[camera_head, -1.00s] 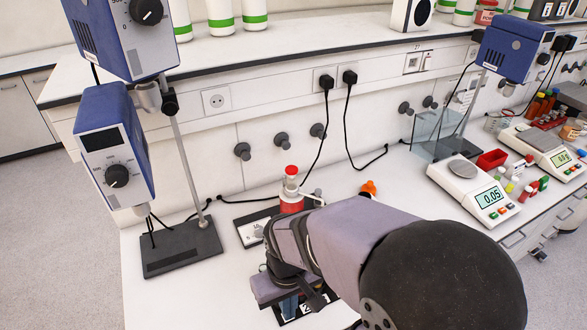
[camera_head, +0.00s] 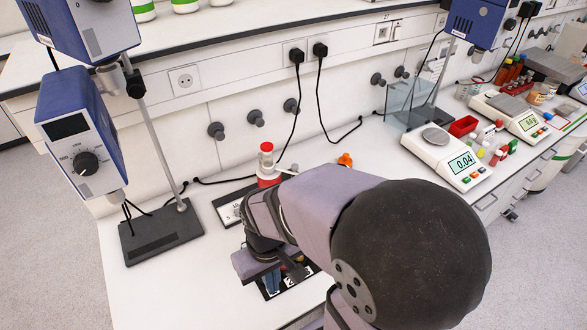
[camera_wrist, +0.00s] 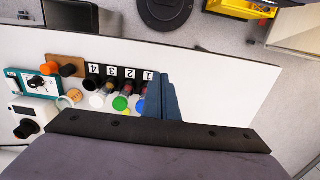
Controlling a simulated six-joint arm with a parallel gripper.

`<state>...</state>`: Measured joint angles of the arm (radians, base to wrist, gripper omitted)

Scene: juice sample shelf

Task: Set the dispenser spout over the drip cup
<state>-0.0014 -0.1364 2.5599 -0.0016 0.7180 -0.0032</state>
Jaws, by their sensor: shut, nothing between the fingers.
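In the head view a bottle with a red collar and red cap (camera_head: 267,166), apparently the dispenser, stands on the bench behind my arm. A thin pale side part, possibly its spout, is partly covered by my arm. My gripper (camera_head: 272,281) points down in front of it, largely hidden by my wrist. In the wrist view my blue fingers (camera_wrist: 160,95) are shut and empty, beside the "1" end of a black numbered strip. A small round open container (camera_wrist: 65,102) left of the vials may be the drip cup; I cannot confirm it.
Several capped vials (camera_wrist: 121,103) stand along the numbered strip (camera_wrist: 118,72), close to my fingers. A teal device with a dial (camera_wrist: 38,84) is at the left. A stirrer stand (camera_head: 160,236) and a balance (camera_head: 442,158) flank the work area. Bare bench lies right of my fingers.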

